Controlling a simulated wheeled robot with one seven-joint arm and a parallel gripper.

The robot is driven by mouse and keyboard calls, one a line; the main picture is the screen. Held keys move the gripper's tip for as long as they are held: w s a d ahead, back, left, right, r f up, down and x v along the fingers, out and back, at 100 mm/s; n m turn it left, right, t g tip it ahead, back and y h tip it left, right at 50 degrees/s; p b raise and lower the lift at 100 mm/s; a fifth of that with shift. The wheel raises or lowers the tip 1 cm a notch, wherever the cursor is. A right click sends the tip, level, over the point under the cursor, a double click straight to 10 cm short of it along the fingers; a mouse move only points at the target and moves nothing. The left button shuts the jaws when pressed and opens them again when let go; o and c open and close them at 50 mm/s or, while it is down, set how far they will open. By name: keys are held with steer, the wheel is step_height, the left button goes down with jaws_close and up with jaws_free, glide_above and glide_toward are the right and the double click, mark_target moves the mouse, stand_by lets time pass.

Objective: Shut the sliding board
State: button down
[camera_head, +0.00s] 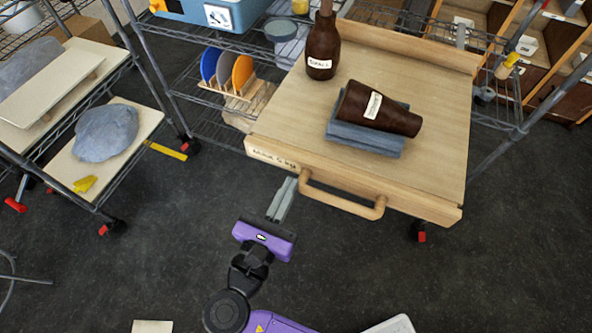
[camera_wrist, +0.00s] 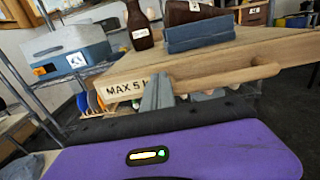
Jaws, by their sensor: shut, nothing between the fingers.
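The sliding board (camera_head: 270,125) is a pale wooden board that sticks out from the wire shelf rack toward me. Its front edge carries a wooden bar handle (camera_head: 345,203) and a handwritten label, part of which reads "MAX 5" in the wrist view (camera_wrist: 125,88). My gripper (camera_head: 283,190) is shut and empty. Its fingertips are at the board's front edge, just left of the handle's left end; I cannot tell whether they touch it. In the wrist view the fingers (camera_wrist: 157,92) overlap the board's front face, beside the handle (camera_wrist: 225,77).
A dark brown bottle (camera_head: 322,50) stands on the board. A brown tapered vessel (camera_head: 378,108) lies on a blue-grey block (camera_head: 365,138) there. A rack with a grey lump (camera_head: 105,132) stands at left. Coloured discs (camera_head: 225,68) sit in a holder behind.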

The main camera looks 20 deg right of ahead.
mark_target(345, 76)
steer(key=shift+x, duration=2.15)
steer(key=x, duration=3.1)
steer(key=shift+f, duration=0.25)
steer(key=shift+w+d, duration=0.4)
steer(key=shift+w, duration=0.1)
steer(key=shift+w+d+r, duration=0.15)
steer(key=shift+r, duration=0.1)
steer(key=shift+d, duration=0.15)
